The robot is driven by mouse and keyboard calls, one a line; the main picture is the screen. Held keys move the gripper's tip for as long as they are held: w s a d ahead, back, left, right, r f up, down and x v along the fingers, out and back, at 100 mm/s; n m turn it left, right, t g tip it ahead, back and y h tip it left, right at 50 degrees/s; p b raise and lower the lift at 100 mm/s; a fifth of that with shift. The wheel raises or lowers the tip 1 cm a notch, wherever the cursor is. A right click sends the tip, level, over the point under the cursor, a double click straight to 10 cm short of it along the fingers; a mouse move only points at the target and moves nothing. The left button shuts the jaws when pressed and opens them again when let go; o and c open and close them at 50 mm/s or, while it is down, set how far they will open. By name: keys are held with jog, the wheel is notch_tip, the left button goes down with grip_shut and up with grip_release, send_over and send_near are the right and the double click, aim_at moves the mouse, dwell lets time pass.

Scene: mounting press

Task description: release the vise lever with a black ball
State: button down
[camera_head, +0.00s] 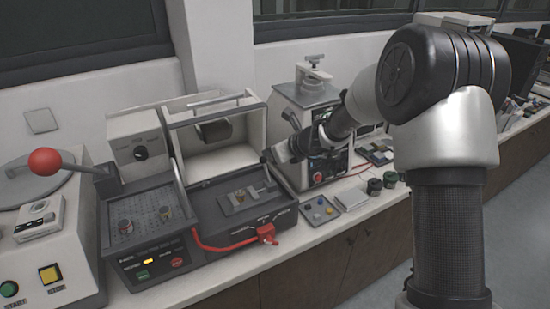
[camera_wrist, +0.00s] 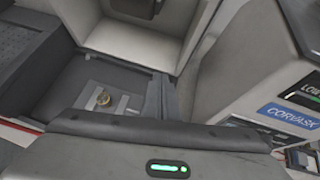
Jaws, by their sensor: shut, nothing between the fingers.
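The vise (camera_head: 240,200) sits in the dark bed of the open-hooded machine, with a small brass-coloured round piece on it. It also shows in the wrist view, left of centre (camera_wrist: 120,103). I cannot make out a lever with a black ball in either view; it may be hidden or too small to tell. My gripper (camera_head: 277,157) is above and to the right of the vise, near the right end of the machine bed. It is shut and empty, apart from the vise. Its fingertips are hard to make out.
The raised hood (camera_head: 210,105) stands behind the vise. A control-box machine (camera_head: 318,172) stands close on the right. A red cable clip (camera_head: 266,234) hangs at the bed's front. A red ball (camera_head: 45,162) tops a lever at far left. Small containers (camera_head: 375,187) stand right.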

jog(key=shift+w+a+f, duration=0.2)
jog(key=shift+w+a, duration=0.5)
jog(key=shift+w, duration=0.3)
jog(key=d+r+p, duration=0.3)
jog(key=r+p, duration=0.2)
jog(key=r, duration=0.7)
jog(key=shift+s+r, duration=0.35)
jog(key=shift+s, duration=0.05)
